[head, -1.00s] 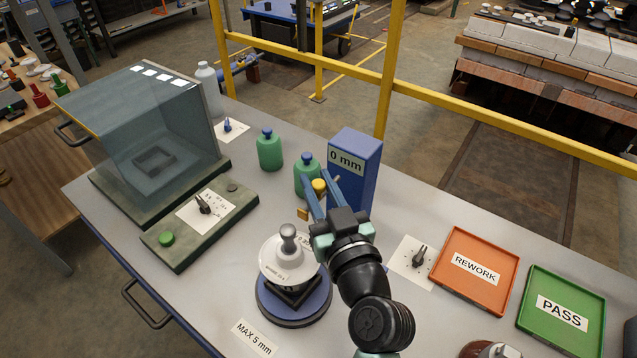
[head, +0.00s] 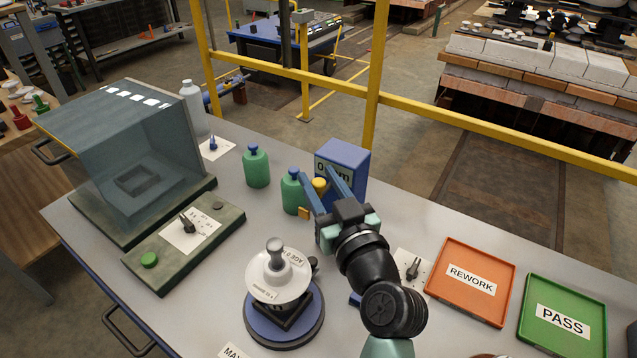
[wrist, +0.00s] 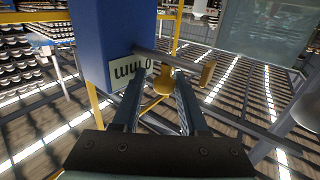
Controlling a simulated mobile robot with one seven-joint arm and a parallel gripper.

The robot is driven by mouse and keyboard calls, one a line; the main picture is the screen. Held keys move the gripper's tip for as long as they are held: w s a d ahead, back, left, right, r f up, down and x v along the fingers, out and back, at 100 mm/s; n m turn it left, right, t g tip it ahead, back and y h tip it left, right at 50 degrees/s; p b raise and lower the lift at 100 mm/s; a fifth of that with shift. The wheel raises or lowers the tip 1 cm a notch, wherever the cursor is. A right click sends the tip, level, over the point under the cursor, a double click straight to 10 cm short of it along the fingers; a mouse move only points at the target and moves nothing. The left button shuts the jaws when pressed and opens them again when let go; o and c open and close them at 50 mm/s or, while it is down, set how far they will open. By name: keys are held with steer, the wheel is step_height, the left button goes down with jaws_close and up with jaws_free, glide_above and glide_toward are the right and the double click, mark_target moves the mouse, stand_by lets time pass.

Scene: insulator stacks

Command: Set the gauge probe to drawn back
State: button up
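The gauge is a blue box (head: 350,158) with a "0 mm" display, partly covered by my gripper in the head view. In the wrist view the blue body (wrist: 100,40) and its reading show upside down. A grey probe rod with a brass tip (wrist: 207,73) runs out from its side. The rod carries a round yellow knob (head: 320,184), also seen in the wrist view (wrist: 168,86). My gripper (head: 322,188) has its two blue fingers spread, with the knob between or just beyond their tips. The right finger looks close to the knob; contact is unclear.
A white insulator (head: 280,280) sits on a blue turntable (head: 260,327) in front of the gauge. Green bottles (head: 256,168) stand left of it. A glass-fronted chamber (head: 130,150) and a switch panel (head: 185,240) are left. Orange (head: 443,288) and green (head: 535,335) trays lie right.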

stand_by(0.7)
steer(key=shift+s+a+p, duration=0.35)
steer(key=shift+s+p, duration=0.1)
steer(key=shift+p, duration=0.2)
steer(key=shift+s+a+r+p, duration=0.1)
steer(key=shift+s+a+p, duration=0.3)
steer(key=shift+s+p, duration=0.2)
steer(key=shift+s+a+r+p, duration=0.1)
steer(key=shift+s+a+p, duration=0.3)
steer(key=shift+s+p, duration=0.15)
steer(key=b+v, duration=0.4)
steer(key=v, duration=0.9)
step_height(320, 180, up, 30)
steer(key=n+t+p, duration=0.1)
steer(key=t+p, duration=0.3)
steer(key=p, duration=0.8)
glide_above(307, 209)
steer(key=s, duration=0.5)
steer(key=shift+a+r+h, duration=0.1)
steer(key=shift+a+h, duration=0.2)
steer(key=shift+a, duration=0.1)
